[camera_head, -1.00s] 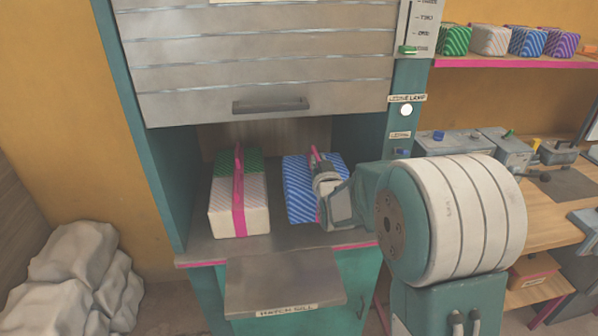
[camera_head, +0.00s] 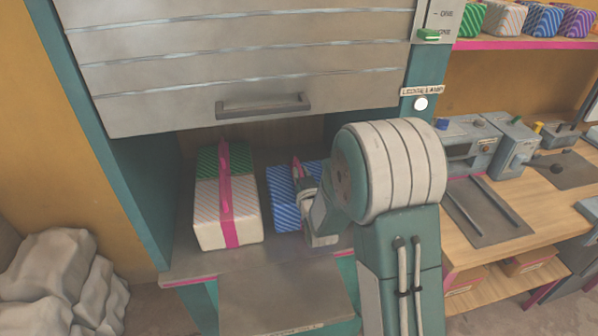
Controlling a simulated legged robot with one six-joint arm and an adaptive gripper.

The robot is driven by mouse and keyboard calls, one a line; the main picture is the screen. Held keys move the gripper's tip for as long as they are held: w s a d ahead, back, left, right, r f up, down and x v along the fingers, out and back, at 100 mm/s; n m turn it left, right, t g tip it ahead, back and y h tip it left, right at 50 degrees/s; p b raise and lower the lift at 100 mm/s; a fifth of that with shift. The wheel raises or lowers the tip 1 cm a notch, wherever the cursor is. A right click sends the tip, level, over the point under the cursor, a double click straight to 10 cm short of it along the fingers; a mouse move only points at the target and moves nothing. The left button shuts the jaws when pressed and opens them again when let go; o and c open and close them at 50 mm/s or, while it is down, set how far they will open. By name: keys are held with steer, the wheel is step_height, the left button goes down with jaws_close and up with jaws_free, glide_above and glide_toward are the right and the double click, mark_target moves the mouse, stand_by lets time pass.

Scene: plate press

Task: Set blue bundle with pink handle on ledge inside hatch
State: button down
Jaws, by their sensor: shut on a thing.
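The blue striped bundle (camera_head: 283,190) with a pink handle (camera_head: 298,168) is inside the hatch, at or just above the grey ledge (camera_head: 190,262). My gripper (camera_head: 303,186) is shut on it at the handle, and my arm comes in from the right. The gripper and wrist hide the bundle's right and front parts. I cannot tell whether its underside touches the ledge. The hatch's slatted shutter (camera_head: 240,65) is raised above it, with a dark handle (camera_head: 262,105) at its lower edge.
A white and green striped bundle with a pink strap (camera_head: 227,205) stands on the ledge just left of the blue one. The teal left wall (camera_head: 130,200) bounds the opening. A workbench (camera_head: 500,235) with devices stands at right. Pale sacks (camera_head: 60,285) lie at lower left.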

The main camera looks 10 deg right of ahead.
steer(key=shift+f, duration=0.25)
steer(key=shift+d, duration=0.1)
steer(key=c, duration=0.7)
jaws_free()
steer(key=shift+f, duration=0.2)
